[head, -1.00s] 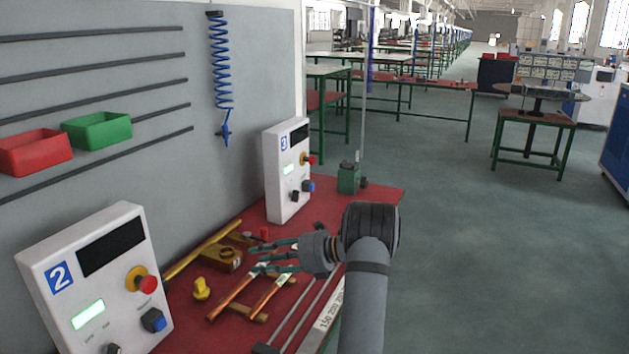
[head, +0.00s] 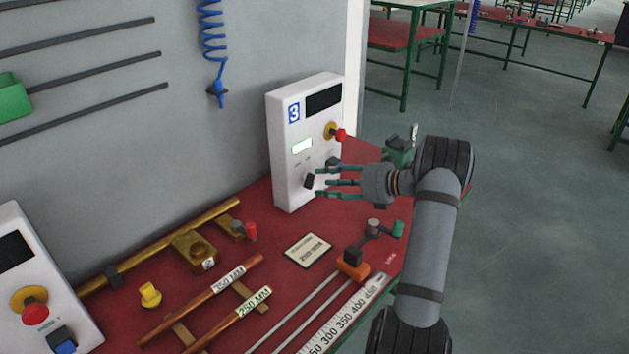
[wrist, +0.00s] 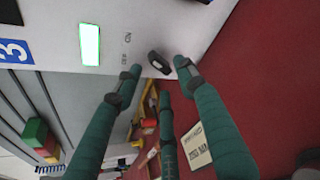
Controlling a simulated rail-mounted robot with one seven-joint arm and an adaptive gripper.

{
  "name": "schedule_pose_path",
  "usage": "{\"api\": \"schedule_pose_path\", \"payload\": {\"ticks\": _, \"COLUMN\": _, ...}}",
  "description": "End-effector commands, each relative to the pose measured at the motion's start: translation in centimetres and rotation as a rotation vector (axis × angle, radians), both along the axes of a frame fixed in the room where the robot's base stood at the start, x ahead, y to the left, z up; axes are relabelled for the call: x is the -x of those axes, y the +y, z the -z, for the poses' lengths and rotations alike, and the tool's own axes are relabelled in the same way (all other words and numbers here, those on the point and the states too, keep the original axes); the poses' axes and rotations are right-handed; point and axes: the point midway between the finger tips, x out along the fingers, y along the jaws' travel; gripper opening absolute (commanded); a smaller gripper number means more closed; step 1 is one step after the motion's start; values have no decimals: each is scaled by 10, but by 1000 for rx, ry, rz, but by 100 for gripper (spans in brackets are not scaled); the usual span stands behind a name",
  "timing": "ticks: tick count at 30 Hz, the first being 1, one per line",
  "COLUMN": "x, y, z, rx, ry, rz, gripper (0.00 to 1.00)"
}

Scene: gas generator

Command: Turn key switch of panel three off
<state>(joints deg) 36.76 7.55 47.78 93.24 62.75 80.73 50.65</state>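Panel three (head: 285,165) is a white box with a blue "3" label, a dark display and a lit green-white screen. It stands upright at the back of the red bench. Its black switch knob (head: 309,181) sits low on the front face. In the wrist view the knob (wrist: 159,62) lies just beyond my fingertips, beside small printed markings. My gripper (head: 321,183) is in front of the lower face, its three green fingers spread and pointing at the knob. In the wrist view the gripper (wrist: 160,78) holds nothing, and contact with the knob cannot be told.
A red emergency button (head: 340,135) sticks out on the panel's upper right. Another white panel (head: 60,285) stands at lower left. Copper pipes (head: 225,290), a small sign (head: 307,250) and a ruler (head: 345,318) lie on the bench (head: 285,225). A green device (head: 398,153) stands behind my arm.

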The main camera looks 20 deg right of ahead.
Motion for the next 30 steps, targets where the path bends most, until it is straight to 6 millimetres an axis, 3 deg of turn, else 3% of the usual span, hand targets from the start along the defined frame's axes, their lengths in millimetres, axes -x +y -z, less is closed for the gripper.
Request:
{"api": "schedule_pose_path", "payload": {"ticks": 9, "x": -33, "y": 22, "z": 14, "rx": 1, "ry": 0, "rz": 1, "gripper": 40}}
{"api": "schedule_pose_path", "payload": {"ticks": 20, "x": -37, "y": 25, "z": 16, "rx": 0, "ry": -1, "rz": 1, "gripper": 40}}
{"api": "schedule_pose_path", "payload": {"ticks": 30, "x": -37, "y": 25, "z": 16, "rx": 0, "ry": -1, "rz": 1, "gripper": 20}}
